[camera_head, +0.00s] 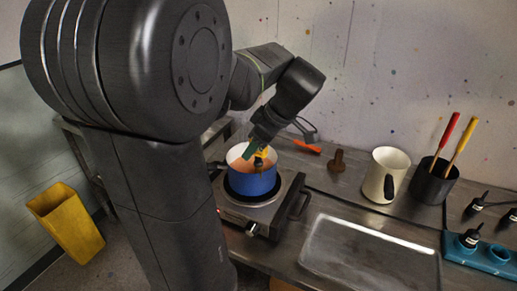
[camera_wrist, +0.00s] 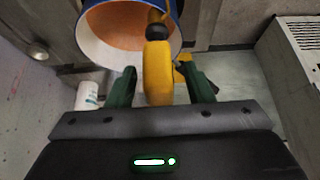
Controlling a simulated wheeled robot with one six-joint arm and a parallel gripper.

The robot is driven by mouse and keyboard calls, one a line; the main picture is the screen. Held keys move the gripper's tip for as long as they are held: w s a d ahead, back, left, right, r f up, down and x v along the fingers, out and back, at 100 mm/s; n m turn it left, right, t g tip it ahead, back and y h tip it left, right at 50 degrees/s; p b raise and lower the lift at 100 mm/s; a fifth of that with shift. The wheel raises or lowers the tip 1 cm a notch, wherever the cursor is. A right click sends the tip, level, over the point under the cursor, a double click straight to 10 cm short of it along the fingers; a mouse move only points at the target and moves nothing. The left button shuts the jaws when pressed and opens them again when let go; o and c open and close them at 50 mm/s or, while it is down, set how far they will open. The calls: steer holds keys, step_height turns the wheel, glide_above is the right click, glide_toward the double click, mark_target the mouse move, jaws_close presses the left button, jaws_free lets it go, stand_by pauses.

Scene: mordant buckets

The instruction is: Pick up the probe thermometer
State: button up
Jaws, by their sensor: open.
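The probe thermometer, with a thick yellow body (camera_wrist: 158,72), leans over the blue pot (camera_wrist: 112,58), its lower end towards the orange contents. It also shows as a small yellow shape (camera_head: 263,152) at the pot in the head view. My gripper (camera_wrist: 160,88) is open, with one green finger on each side of the yellow body and visible gaps between. In the head view my gripper (camera_head: 256,149) reaches down over the pot, which stands on a hot plate (camera_head: 262,217). The thermometer's tip is hidden.
A metal tray (camera_head: 370,252) lies in front. A yellow bin (camera_head: 66,220) stands on the floor.

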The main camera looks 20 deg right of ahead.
steer(key=shift+f, duration=0.1)
steer(key=shift+c, duration=0.2)
jaws_close()
